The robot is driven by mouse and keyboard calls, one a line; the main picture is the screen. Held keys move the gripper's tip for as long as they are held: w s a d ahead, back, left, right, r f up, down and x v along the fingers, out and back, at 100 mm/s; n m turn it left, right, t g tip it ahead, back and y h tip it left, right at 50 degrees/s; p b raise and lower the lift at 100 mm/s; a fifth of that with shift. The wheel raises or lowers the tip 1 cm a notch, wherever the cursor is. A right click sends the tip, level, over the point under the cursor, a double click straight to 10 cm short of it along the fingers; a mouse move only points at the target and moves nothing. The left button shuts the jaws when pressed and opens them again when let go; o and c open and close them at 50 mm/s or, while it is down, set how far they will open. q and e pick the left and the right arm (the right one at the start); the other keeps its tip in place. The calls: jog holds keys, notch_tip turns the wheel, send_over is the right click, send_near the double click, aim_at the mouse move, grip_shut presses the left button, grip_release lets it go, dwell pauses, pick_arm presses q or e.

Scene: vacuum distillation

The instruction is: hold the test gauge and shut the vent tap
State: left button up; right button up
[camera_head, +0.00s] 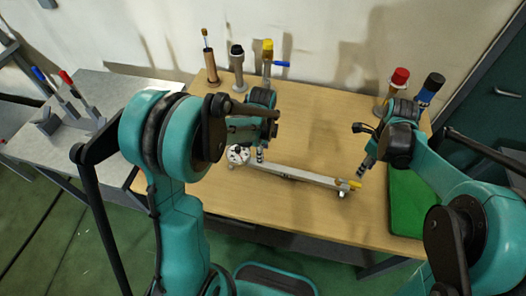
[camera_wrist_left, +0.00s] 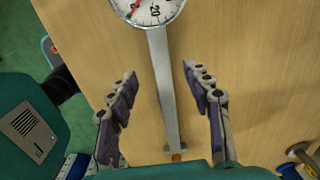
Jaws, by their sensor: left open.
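The test gauge (camera_head: 238,155), a round white dial, lies at the left end of a long pale metal bar (camera_head: 295,174) on the wooden table. A yellow tap lever (camera_head: 355,184), seemingly the vent tap, is at the bar's right end. In the left wrist view the gauge (camera_wrist_left: 147,8) is cut off at the top. My left gripper (camera_wrist_left: 160,72) is open, with its fingers apart on either side of the bar. In the head view it (camera_head: 261,155) is just right of the dial. My right gripper (camera_head: 364,168) is above the table near the yellow lever; its finger gap is unclear.
Several upright tools and fittings stand along the table's back, including a yellow-topped one (camera_head: 267,47) and a red-capped one (camera_head: 399,76). A green mat (camera_head: 408,205) lies at right. A grey side table (camera_head: 100,85) stands at left. The table's front is clear.

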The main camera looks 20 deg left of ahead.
pick_arm(q)
jog(key=shift+w+f+m, duration=0.15)
jog(key=shift+f+m, duration=0.25)
jog(key=shift+f, duration=0.3)
notch_tip(320, 180, down, 8)
jog(key=shift+r, duration=0.25)
grip_shut()
jog(key=c, duration=0.9)
grip_release()
grip_shut()
pick_arm(e)
grip_shut()
